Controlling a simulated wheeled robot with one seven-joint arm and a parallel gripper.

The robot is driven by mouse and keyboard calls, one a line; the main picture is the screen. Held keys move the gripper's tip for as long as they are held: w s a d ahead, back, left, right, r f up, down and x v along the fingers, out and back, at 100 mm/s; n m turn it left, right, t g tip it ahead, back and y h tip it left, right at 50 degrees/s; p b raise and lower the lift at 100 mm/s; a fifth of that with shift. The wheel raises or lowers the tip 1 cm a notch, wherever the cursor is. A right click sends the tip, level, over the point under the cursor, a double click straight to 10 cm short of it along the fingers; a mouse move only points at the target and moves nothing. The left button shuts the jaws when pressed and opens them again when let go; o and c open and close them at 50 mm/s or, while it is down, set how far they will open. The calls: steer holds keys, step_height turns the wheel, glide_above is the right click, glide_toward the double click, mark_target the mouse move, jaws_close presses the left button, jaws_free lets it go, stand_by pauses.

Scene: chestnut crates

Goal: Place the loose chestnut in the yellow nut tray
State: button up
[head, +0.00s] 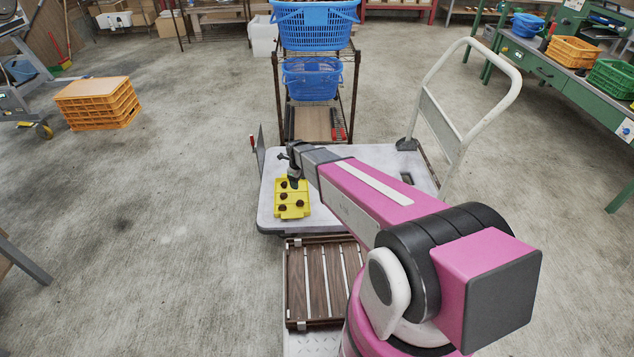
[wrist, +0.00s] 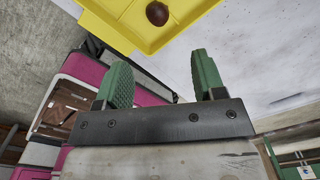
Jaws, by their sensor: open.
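The yellow nut tray (head: 293,214) lies on the pale platform, with several brown chestnuts in it. In the wrist view the tray (wrist: 112,27) shows at the top edge, with one chestnut (wrist: 157,13) in it. I see no chestnut outside the tray, and cannot tell which one is the loose one. My gripper (head: 293,180) is over the far part of the tray in the head view. In the wrist view its green fingers (wrist: 163,80) are apart with nothing between them. My gripper may hide part of the tray's far end.
The platform cart (head: 340,212) has bare room right of the tray; its white handle (head: 497,50) rises at the right. A rack with blue baskets (head: 312,80) stands behind. A slatted wooden crate (head: 312,300) is in front. Orange crates (head: 97,105) stand on the floor at left.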

steer(key=s+d+r+n, duration=1.9)
steer(key=s+n, duration=0.1)
steer(key=n, duration=0.4)
steer(key=shift+s+r, duration=0.25)
steer(key=shift+r, duration=0.1)
